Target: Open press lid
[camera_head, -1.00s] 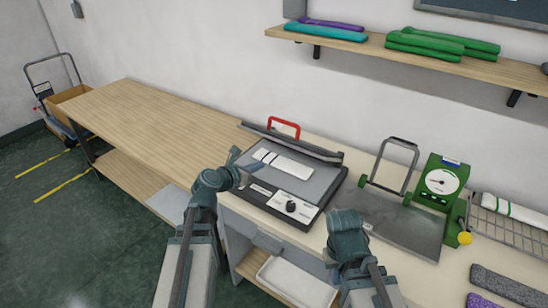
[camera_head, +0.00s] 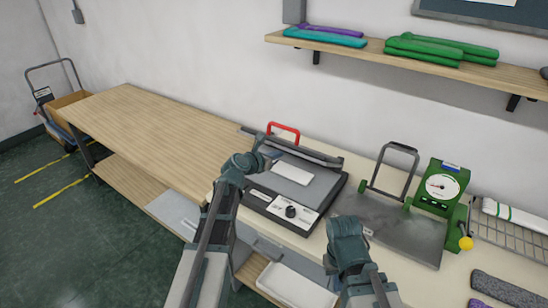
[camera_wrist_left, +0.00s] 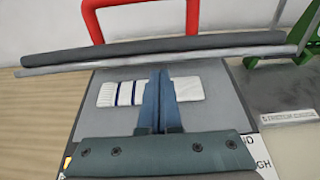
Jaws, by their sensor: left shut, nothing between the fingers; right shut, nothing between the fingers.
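The press (camera_head: 326,192) is a flat black unit with a grey bed and a front panel with a knob. A dark bar (camera_head: 310,152) runs along its back edge, with a red handle (camera_head: 284,130) standing up from it. A white strip with dark stripes (camera_head: 292,174) lies on the bed; it also shows in the left wrist view (camera_wrist_left: 188,89). My left gripper (camera_head: 268,150) is shut and empty above the bed, in front of the bar; its fingertips (camera_wrist_left: 160,72) point toward the bar. My right gripper (camera_head: 345,228) is shut and empty near the table's front; its fingers are mostly hidden.
Right of the press stand a grey plate (camera_head: 410,230) with a grey upright handle (camera_head: 397,160) and a green dial gauge (camera_head: 441,186). A wire rack (camera_head: 500,228) is further right. A wall shelf (camera_head: 350,47) holds folded cloths. The wooden table at left (camera_head: 140,125) is clear.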

